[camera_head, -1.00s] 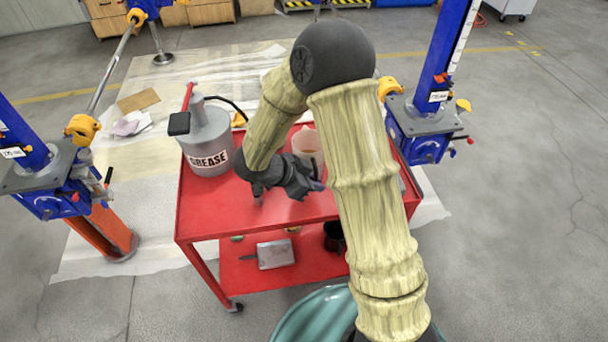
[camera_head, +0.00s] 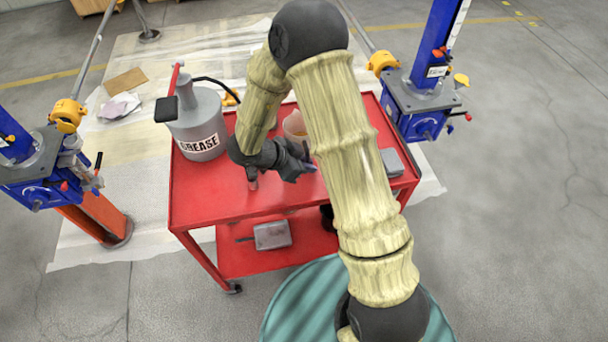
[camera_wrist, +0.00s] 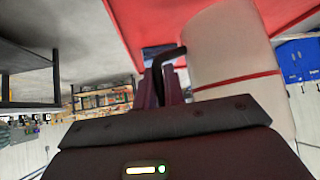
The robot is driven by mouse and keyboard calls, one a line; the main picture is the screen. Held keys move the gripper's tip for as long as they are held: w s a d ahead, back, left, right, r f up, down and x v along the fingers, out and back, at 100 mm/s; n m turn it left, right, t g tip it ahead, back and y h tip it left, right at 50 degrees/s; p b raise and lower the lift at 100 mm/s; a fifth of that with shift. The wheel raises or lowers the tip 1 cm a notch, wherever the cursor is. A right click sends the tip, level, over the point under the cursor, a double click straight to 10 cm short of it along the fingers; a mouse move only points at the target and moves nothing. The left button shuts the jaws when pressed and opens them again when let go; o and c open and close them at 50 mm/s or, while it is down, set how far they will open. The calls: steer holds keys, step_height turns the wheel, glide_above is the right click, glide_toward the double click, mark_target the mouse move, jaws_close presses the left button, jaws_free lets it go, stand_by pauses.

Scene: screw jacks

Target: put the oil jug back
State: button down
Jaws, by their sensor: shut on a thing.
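The oil jug (camera_head: 294,122) is a pale, translucent vessel with amber liquid low in it, by the red cart's top, partly hidden behind my arm. In the wrist view its whitish body (camera_wrist: 232,55) with a red band fills the upper right. Its dark handle (camera_wrist: 171,56) sits between my fingers. My gripper (camera_head: 307,160) is shut on the handle; in the wrist view the fingers (camera_wrist: 165,88) close on it beside the body. I cannot tell whether the jug's base touches the cart top.
The red cart (camera_head: 205,207) has a large grey grease can (camera_head: 197,128) at its left and a grey box (camera_head: 392,162) at its right. A metal box (camera_head: 272,235) lies on the lower shelf. Blue lift posts (camera_head: 425,90) flank the cart. A teal round thing (camera_head: 300,300) is in front.

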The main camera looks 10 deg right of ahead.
steer(key=shift+w+f, duration=0.1)
steer(key=shift+f, duration=0.85)
steer(key=shift+d, duration=0.1)
steer(key=shift+f, duration=1.8)
steer(key=shift+f, duration=0.2)
steer(key=c, duration=1.5)
jaws_free()
